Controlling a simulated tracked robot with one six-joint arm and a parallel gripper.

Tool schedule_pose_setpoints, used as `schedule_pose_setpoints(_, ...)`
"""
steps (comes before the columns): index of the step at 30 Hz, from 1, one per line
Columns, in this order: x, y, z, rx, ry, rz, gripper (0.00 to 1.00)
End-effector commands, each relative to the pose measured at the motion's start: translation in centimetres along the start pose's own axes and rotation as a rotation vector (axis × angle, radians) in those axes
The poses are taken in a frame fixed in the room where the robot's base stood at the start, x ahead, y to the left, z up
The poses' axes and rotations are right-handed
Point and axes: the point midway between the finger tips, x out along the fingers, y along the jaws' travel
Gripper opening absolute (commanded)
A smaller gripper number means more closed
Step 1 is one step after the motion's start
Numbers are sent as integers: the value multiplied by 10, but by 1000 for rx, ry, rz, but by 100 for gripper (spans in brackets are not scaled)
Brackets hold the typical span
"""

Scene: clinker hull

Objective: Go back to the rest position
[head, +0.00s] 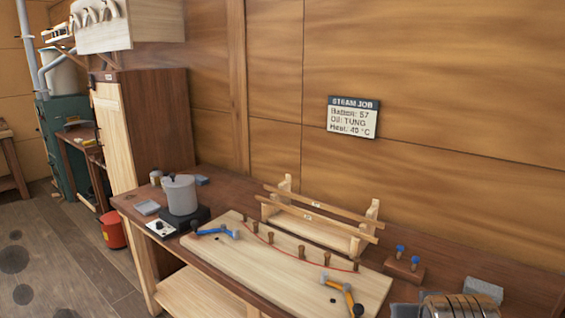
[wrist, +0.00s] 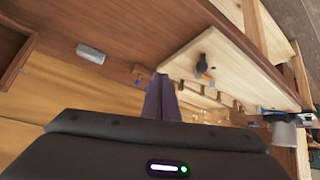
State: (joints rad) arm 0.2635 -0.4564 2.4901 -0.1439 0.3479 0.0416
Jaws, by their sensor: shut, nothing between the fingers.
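My gripper (wrist: 162,82) shows in the wrist view, its two dark fingers together with nothing between them. The wrist view is steeply turned, with the workbench in its upper part and the wooden wall below. The fingertips appear in front of the edge of the pale board (wrist: 225,60), apart from the loose objects as far as I can tell.
The workbench (head: 150,208) carries the pale board (head: 225,250) with pegs and two clamps, a rack (head: 310,232) holding battens, a grey pot (head: 180,195) on a hotplate, and a grey block (head: 484,289). A red bucket (head: 113,230) stands on the floor, left.

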Motion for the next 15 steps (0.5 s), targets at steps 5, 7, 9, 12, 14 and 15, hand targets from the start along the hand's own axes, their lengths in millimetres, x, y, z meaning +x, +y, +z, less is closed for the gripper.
schedule_pose_setpoints(5,-42,-40,24,-42,-84,-79,0)
schedule_pose_setpoints(7,-58,-54,37,-59,-123,-111,0)
schedule_pose_setpoints(9,-75,-66,50,-79,-159,-143,0)
schedule_pose_setpoints(12,-95,-80,67,-105,-207,-182,0)
schedule_pose_setpoints(14,-104,-85,75,-116,-228,-200,0)
schedule_pose_setpoints(15,-108,-86,79,-121,-239,-207,0)
